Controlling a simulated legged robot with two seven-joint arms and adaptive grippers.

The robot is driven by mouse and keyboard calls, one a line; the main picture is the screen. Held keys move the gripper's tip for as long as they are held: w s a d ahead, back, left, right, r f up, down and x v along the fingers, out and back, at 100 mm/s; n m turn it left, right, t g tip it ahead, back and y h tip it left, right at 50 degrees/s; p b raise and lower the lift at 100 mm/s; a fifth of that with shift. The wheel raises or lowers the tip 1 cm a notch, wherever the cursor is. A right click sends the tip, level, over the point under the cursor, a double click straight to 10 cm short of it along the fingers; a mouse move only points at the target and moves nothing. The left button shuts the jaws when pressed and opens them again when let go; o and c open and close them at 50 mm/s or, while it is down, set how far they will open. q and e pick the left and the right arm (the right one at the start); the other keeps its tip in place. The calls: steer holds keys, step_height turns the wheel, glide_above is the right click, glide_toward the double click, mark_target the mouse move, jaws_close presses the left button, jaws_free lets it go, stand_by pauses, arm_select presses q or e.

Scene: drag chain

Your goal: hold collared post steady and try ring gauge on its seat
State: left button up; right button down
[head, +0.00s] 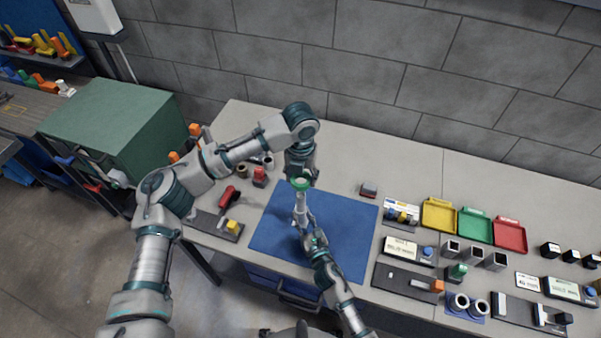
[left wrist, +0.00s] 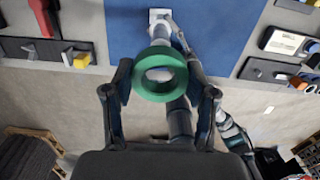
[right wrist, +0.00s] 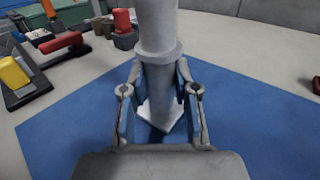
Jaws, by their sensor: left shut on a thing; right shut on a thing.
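The green ring gauge (head: 300,184) is gripped by my left gripper (head: 301,177). In the left wrist view the ring (left wrist: 158,92) sits between both fingers, its hole facing the camera. The pale grey collared post (right wrist: 158,22) stands on a square foot (right wrist: 160,128) on the blue mat (right wrist: 60,135). My right gripper (right wrist: 160,100) is shut around its shaft below the collar (right wrist: 158,52). In the head view the ring is at the post's top end (head: 300,198); I cannot tell whether it is around the post or just above it. The ring is outside the right wrist view.
Yellow (head: 439,216), green (head: 475,227) and red (head: 509,235) trays stand on the bench's right side with several blocks and fixtures. A red-handled tool (head: 228,195) and a yellow block (head: 233,225) lie left of the mat. The mat's right part is clear.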

mark_target(302, 194)
arm_select(q)
steer(key=shift+d+f, duration=0.1)
steer(key=shift+f, duration=2.3)
steer(key=shift+f, duration=2.6)
steer(key=shift+r, duration=0.2)
steer(key=shift+r, duration=2.2)
steer(key=shift+f, duration=1.1)
